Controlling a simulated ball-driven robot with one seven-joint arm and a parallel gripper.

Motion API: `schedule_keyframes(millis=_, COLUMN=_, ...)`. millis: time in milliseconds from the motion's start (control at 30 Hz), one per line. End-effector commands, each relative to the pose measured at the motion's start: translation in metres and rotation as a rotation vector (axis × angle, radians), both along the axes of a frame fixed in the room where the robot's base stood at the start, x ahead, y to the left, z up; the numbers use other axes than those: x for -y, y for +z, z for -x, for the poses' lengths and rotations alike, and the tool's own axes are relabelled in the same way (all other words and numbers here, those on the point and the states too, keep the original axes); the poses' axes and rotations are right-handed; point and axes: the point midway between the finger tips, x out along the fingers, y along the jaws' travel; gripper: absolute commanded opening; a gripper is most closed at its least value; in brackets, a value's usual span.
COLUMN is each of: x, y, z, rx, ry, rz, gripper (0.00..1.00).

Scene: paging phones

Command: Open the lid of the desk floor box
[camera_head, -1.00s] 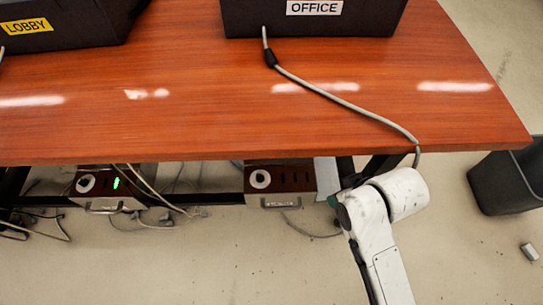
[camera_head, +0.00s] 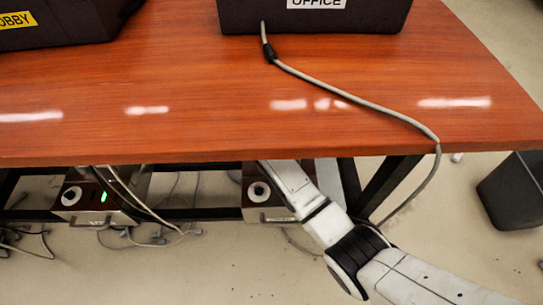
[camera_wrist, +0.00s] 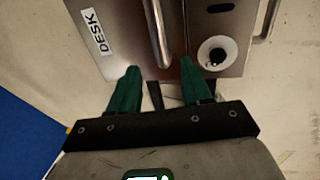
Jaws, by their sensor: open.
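The desk floor box (camera_wrist: 118,22) is a metal box with a white DESK label in the wrist view. A bar handle (camera_wrist: 157,32) runs along its face, and a white round fitting with a dark centre (camera_wrist: 217,52) is to the right. My gripper (camera_wrist: 160,68) has two green fingers, open and empty. The handle's near end appears between the fingertips; I cannot tell whether they touch it. In the head view my arm reaches under the table to the right-hand floor box (camera_head: 258,190), covering part of it and hiding my gripper.
A wooden table (camera_head: 200,100) overhangs the boxes. A grey cable (camera_head: 340,92) hangs over the table's front edge near my arm. A dark bin (camera_head: 515,190) stands at right.

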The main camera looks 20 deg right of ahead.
Motion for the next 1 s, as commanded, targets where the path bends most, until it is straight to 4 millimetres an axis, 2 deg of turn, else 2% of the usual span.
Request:
schedule_keyframes(millis=300, x=0.003, y=-0.045, z=-0.007, rx=-0.004, ry=0.004, rz=0.002, gripper=0.48)
schedule_keyframes(millis=500, x=0.004, y=-0.067, z=-0.012, rx=-0.001, ry=0.003, rz=0.001, gripper=0.48)
schedule_keyframes(millis=900, x=0.005, y=-0.073, z=-0.013, rx=-0.001, ry=0.002, rz=0.001, gripper=0.48)
schedule_keyframes(millis=1000, x=0.005, y=-0.073, z=-0.013, rx=-0.001, ry=0.002, rz=0.001, gripper=0.40)
